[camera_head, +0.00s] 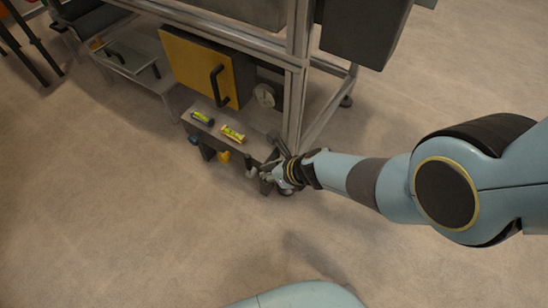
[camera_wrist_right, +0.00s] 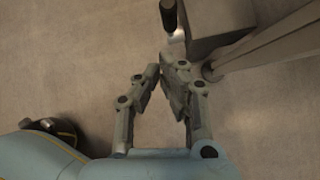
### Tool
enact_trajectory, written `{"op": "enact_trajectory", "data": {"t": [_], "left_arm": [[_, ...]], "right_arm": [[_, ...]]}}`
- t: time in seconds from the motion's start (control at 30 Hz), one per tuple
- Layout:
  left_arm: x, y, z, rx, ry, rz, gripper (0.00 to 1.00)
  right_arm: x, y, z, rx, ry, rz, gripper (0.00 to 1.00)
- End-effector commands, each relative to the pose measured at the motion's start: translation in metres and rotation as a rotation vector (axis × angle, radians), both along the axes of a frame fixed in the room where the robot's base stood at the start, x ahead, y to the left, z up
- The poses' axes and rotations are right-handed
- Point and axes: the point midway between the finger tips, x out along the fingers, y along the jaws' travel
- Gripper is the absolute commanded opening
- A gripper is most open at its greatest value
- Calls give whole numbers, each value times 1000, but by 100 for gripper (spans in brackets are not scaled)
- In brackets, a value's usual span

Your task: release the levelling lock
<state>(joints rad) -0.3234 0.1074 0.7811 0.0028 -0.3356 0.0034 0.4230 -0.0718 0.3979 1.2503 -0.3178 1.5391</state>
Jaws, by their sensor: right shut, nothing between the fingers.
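I cannot tell which of these is the levelling lock. My left gripper is not in view.
The floor (camera_head: 110,220) in front is clear.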

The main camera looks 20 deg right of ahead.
Motion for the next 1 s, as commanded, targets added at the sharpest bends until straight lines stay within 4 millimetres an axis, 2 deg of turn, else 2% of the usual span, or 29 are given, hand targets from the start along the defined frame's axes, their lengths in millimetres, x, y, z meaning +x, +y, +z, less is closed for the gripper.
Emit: {"op": "enact_trajectory", "data": {"t": [0.03, 0.2, 0.3, 0.47, 1.0], "left_arm": [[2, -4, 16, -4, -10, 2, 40], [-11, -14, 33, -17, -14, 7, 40], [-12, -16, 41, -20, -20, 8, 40], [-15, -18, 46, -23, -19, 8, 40], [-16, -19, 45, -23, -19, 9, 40]], "right_arm": [[2, -1, 23, 0, -9, 0, 0], [-5, -5, 47, -1, -6, -1, 0], [-8, -6, 55, -2, -6, 0, 0], [-11, -7, 60, -2, -2, 0, 0], [-12, -7, 60, -1, -1, 0, 0]]}}
